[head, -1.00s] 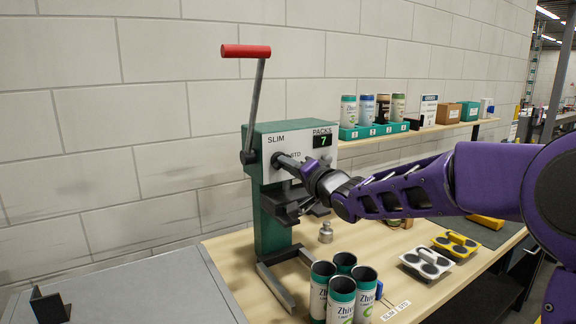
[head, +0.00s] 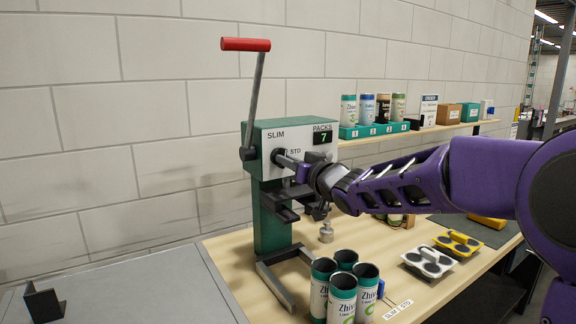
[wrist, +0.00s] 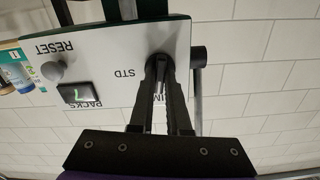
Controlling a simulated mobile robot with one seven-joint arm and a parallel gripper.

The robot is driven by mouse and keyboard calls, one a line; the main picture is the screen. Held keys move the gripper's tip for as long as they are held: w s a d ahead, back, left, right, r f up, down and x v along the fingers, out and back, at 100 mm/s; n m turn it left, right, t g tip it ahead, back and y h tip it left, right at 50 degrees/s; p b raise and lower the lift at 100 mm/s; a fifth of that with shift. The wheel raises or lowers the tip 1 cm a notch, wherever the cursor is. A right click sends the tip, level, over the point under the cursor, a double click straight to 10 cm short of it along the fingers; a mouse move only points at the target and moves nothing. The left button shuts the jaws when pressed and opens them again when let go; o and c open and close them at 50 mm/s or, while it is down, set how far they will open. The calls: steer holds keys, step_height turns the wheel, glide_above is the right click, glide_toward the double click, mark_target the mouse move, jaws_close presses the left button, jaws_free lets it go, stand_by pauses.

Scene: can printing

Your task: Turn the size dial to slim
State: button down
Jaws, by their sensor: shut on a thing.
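The machine (head: 268,215) is green with a white front panel that carries the words SLIM and STD. My gripper (head: 279,157) reaches in from the right and is shut on the size dial at the panel. In the wrist view, which is upside down, my gripper (wrist: 161,65) has its two dark fingers close together around the dark size dial (wrist: 160,70). The STD label is clear beside the fingers, while the SLIM label is partly covered by them. The dial's pointer direction cannot be told.
A lever with a red handle (head: 246,44) stands on the machine's left side. A RESET knob (wrist: 53,70) and a counter (head: 322,138) reading 7 are on the panel. Several cans (head: 342,294) stand on the bench in front. A small metal weight-like piece (head: 326,232) stands near.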

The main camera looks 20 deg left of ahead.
steer(key=shift+n+b, duration=0.3)
steer(key=shift+n, duration=0.7)
steer(key=c, duration=0.9)
jaws_free()
steer(key=p+v, duration=0.1)
steer(key=v, duration=1.6)
steer(key=shift+s+d+r, duration=0.1)
steer(key=shift+s+d, duration=0.1)
